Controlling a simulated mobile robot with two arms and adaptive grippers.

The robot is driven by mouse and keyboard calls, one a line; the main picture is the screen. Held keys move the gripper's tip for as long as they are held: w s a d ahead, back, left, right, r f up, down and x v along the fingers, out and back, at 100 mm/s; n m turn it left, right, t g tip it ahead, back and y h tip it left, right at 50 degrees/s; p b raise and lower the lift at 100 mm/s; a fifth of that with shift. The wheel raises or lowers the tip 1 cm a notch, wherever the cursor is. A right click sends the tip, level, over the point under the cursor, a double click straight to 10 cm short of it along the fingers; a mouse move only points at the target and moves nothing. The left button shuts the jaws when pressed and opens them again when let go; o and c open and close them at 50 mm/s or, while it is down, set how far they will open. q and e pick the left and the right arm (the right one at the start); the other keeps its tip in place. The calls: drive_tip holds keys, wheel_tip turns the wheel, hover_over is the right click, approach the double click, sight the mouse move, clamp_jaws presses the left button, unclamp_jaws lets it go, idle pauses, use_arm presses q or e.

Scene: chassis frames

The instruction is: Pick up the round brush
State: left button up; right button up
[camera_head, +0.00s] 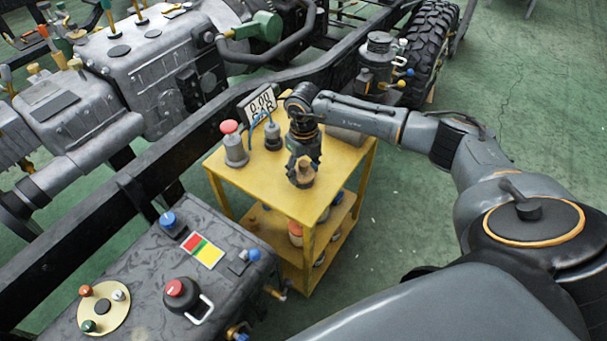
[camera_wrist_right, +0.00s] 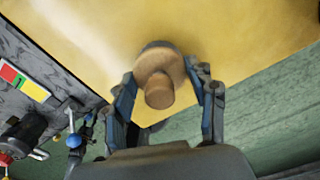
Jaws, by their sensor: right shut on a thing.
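The round brush (camera_head: 303,175) is a short round brown piece with a knob on top, near the front corner of the yellow cart's top. My right gripper (camera_head: 304,168) comes down over it from above and is shut on it. In the right wrist view the brush (camera_wrist_right: 158,72) shows its round body and wooden knob between the two fingers of my right gripper (camera_wrist_right: 168,90). I cannot tell whether the brush touches the cart top. My left gripper is not in view.
The yellow cart (camera_head: 245,187) also bears a red-topped device (camera_head: 234,143), a gauge display (camera_head: 260,105) and a grey cylinder (camera_head: 345,136). A dark control box (camera_head: 150,275) stands at the lower left. A chassis rail (camera_head: 190,140) runs behind the cart. Green floor is free at the right.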

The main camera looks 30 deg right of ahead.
sight(304, 163)
drive_tip(key=shift+r, duration=0.1)
drive_tip(key=shift+r+p, duration=0.5)
drive_tip(key=shift+r, duration=0.05)
wheel_tip(304, 163, up, 3)
drive_tip(key=shift+f+p, duration=0.15)
drive_tip(key=shift+p, duration=0.85)
drive_tip(key=s+a+r+p, duration=0.5)
drive_tip(key=a+r+p, duration=0.1)
drive_tip(key=a+p, duration=0.1)
drive_tip(key=s+a+r+p, duration=0.3)
drive_tip(key=a, duration=0.1)
drive_tip(key=shift+s, duration=0.3)
